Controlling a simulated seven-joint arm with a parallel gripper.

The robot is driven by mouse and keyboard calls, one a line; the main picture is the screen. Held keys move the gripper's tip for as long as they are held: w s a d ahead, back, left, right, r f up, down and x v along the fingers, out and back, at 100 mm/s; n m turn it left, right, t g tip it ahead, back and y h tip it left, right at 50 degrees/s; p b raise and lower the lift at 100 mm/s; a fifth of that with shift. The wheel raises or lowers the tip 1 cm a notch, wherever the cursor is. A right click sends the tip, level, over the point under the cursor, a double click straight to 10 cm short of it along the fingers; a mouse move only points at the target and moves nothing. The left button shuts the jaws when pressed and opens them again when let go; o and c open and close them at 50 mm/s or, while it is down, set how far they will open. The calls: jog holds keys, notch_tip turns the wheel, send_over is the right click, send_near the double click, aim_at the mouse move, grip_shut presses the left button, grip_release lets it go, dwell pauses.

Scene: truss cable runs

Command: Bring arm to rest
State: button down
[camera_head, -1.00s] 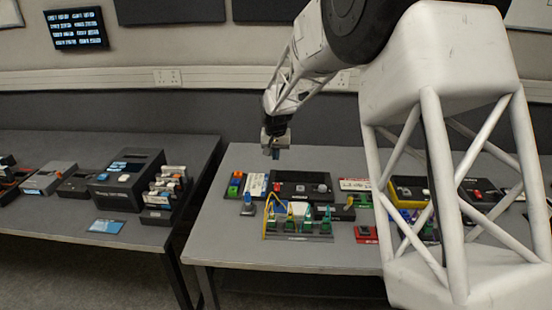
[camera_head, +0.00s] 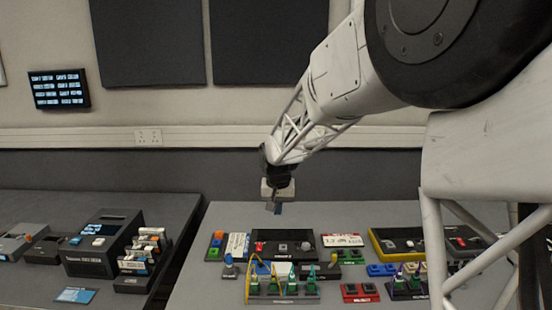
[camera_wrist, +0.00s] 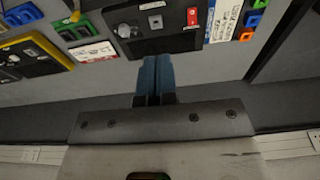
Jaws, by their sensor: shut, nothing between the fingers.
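My gripper (camera_head: 277,208) hangs from the white truss arm above the back part of the right-hand table (camera_head: 190,290), pointing down. Its blue fingers are together with nothing between them. In the wrist view my gripper (camera_wrist: 153,62) shows with its two blue fingers side by side. Beyond the fingertips lies a dark panel with a knob and a red switch (camera_wrist: 192,16). The fingers look clear of the panel and the table.
A cable block with yellow and green plugs (camera_head: 283,297) stands at the table front. A black panel (camera_head: 290,240) lies behind it. A yellow-edged unit (camera_head: 378,246) is to the right. A dark box (camera_head: 100,245) stands on the left table. The air around my gripper is clear.

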jog(key=s+d+r, duration=0.4)
jog(key=s+d, duration=0.2)
jog(key=s, duration=0.5)
jog(key=s+d+r, duration=0.4)
jog(key=s+d, duration=0.2)
jog(key=s, duration=0.5)
jog(key=s+d+f, duration=0.1)
jog(key=s+d, duration=0.2)
jog(key=s, duration=0.8)
jog(key=s+d+f+t, duration=0.1)
jog(key=s+d+f, duration=0.1)
jog(key=s, duration=0.9)
jog(key=shift+s+d, duration=0.35)
jog(key=shift+d, duration=0.2)
